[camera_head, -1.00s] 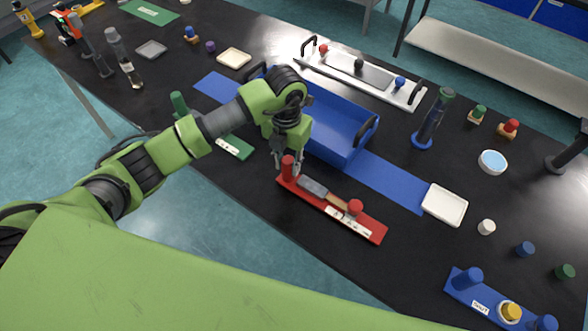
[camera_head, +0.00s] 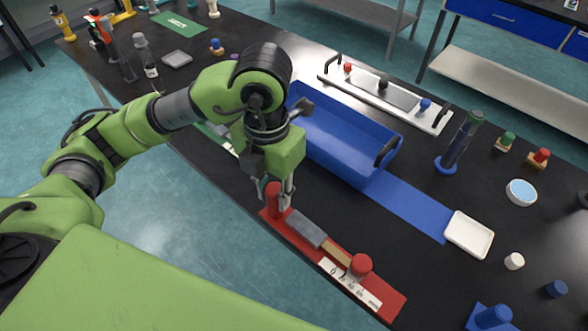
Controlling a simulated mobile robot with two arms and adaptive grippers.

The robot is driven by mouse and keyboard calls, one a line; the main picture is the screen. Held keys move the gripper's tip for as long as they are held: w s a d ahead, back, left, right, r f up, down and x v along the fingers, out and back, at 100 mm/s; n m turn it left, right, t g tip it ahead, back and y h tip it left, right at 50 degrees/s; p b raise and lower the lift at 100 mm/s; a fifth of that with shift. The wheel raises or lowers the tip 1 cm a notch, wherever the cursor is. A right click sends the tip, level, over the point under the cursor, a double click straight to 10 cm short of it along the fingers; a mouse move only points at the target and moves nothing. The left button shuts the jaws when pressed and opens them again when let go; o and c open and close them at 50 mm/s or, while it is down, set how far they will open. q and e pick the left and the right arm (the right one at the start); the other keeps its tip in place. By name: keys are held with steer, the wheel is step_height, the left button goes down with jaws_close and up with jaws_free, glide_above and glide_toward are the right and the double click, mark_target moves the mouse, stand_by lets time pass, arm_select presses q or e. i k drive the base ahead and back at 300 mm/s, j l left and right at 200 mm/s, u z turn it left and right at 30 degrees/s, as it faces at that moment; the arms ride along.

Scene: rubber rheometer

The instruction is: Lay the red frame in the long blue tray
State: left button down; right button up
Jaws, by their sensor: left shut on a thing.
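The red frame (camera_head: 392,303) is a long red bar with an upright red post near each end. A flat grey tool with a wooden handle lies along it beside a white label. My left gripper (camera_head: 276,192) is shut on the red frame's far-left post, its fingers pointing down. The frame looks raised above the table, near its front edge. The long blue tray (camera_head: 346,157) stands behind and to the right of the gripper, looks empty where visible, and has dark end handles. My right gripper is out of view.
A blue mat (camera_head: 413,208) runs under the tray, with a white dish (camera_head: 469,234) at its right end. A white tray with knobs (camera_head: 387,94) lies behind the blue tray. A dark cylinder on a blue base (camera_head: 459,142) stands to the right.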

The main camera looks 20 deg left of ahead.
mark_target(333, 127)
steer(key=z, duration=0.35)
steer(key=i+j+z, duration=0.15)
steer(key=j+z, duration=0.25)
steer(key=j, duration=0.2)
steer(key=j+z, duration=0.4)
steer(key=j, duration=1.2)
steer(key=i, duration=0.05)
